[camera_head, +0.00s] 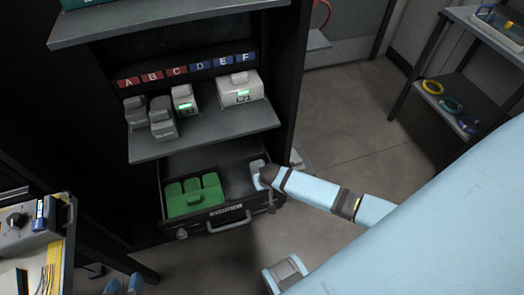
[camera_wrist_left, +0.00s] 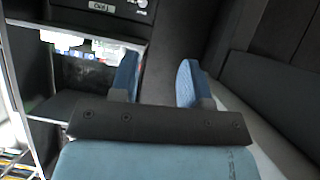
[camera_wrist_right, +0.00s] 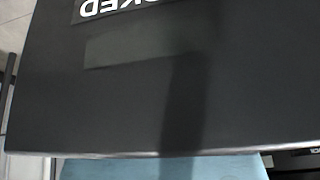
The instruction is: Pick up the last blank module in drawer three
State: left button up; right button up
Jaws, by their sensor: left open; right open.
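The open drawer (camera_head: 230,214) at the bottom of the dark cabinet holds a green block (camera_head: 196,202) with three rounded tops on its left side. A light grey piece (camera_head: 256,166) shows at the drawer's right end; I cannot tell whether it is a module. My right gripper (camera_head: 266,174) is at that end, beside the piece. Its fingers are hidden, and a dark panel fills most of the right wrist view. My left gripper (camera_head: 124,286) is low at the bottom left, away from the drawer. Its blue fingers stand apart and empty in the left wrist view (camera_wrist_left: 160,80).
The shelf (camera_head: 205,132) above the drawer carries several grey and white modules under labels A to F. A bench with a device (camera_head: 25,225) stands at the left. A rack with coloured rings (camera_head: 450,105) is at the upper right. The floor between is clear.

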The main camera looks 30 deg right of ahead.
jog(key=c, duration=0.7)
